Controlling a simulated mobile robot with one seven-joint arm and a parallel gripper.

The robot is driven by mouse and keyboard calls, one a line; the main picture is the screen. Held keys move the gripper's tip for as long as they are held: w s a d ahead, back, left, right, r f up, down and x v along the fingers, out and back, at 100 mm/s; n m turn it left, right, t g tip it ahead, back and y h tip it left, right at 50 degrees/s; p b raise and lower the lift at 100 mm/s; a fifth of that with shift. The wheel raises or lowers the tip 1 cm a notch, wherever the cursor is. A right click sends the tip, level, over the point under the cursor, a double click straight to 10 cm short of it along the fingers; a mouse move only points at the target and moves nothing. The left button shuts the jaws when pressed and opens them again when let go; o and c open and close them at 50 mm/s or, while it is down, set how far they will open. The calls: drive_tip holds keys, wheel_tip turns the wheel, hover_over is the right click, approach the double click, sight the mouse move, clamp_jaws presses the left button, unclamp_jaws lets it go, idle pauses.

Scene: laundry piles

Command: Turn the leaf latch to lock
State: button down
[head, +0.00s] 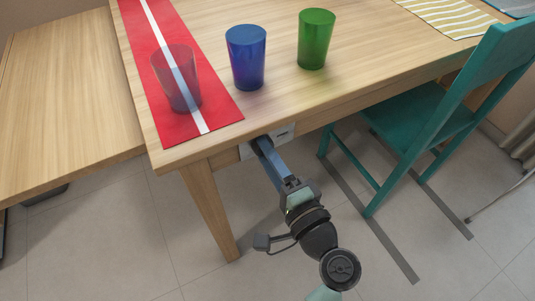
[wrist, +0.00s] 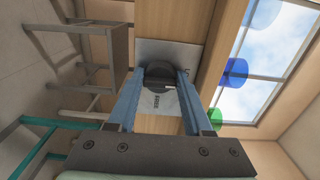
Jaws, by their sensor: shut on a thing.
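The leaf latch is a dark round knob (wrist: 160,78) on a pale grey plate (wrist: 172,52), fixed to the table's front apron under the top. In the head view the plate (head: 284,134) shows just under the table edge, and the knob is mostly hidden by my fingers. My gripper (head: 262,143) reaches up to it from below. In the wrist view my gripper (wrist: 160,74) has one blue finger on each side of the knob and is shut on it. Small dark marks show on the plate, too small to read.
The lower leaf (head: 70,90) is at left. A teal chair (head: 430,120) stands right of my arm.

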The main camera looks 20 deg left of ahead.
drive_tip(key=shift+c, duration=1.6)
unclamp_jaws()
drive_tip(key=p+v, duration=0.2)
drive_tip(key=v, duration=1.1)
drive_tip(key=shift+p, duration=0.3)
